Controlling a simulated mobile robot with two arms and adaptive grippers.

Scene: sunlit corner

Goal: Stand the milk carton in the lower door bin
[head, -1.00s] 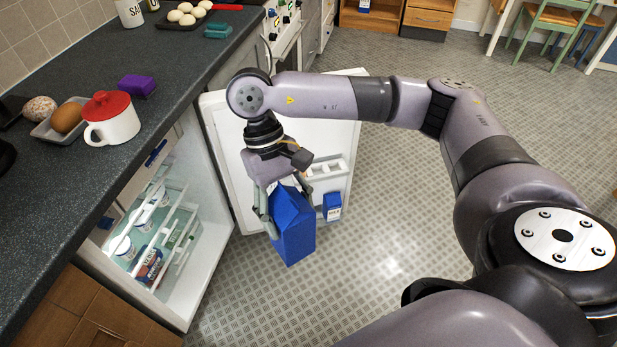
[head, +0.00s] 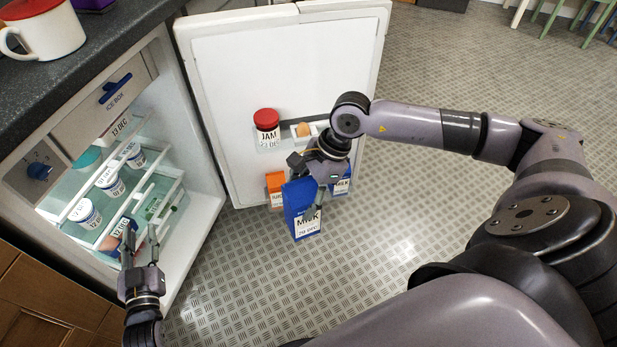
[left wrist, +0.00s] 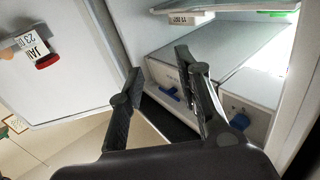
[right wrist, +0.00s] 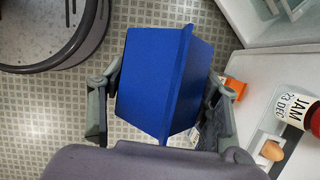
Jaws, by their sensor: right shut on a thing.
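The blue milk carton (head: 297,195) hangs in front of the open fridge door, its MILK label towards the head camera. My right gripper (head: 318,190) is shut on it; in the right wrist view the blue carton (right wrist: 160,85) sits between the two fingers (right wrist: 160,108). It looks slightly tilted. The lower door bin is mostly hidden behind the carton and gripper. An orange carton (head: 274,183) and another blue milk carton (head: 342,184) stand low against the door there. My left gripper (head: 140,240) is open and empty at the fridge's front opening; its fingers (left wrist: 158,75) are apart.
The fridge door (head: 240,80) stands open. Its upper bin holds a red-lidded jam jar (head: 267,127) and an egg (head: 303,129). Fridge shelves with several white pots (head: 112,183) are at left. A counter (head: 95,40) edges the upper left.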

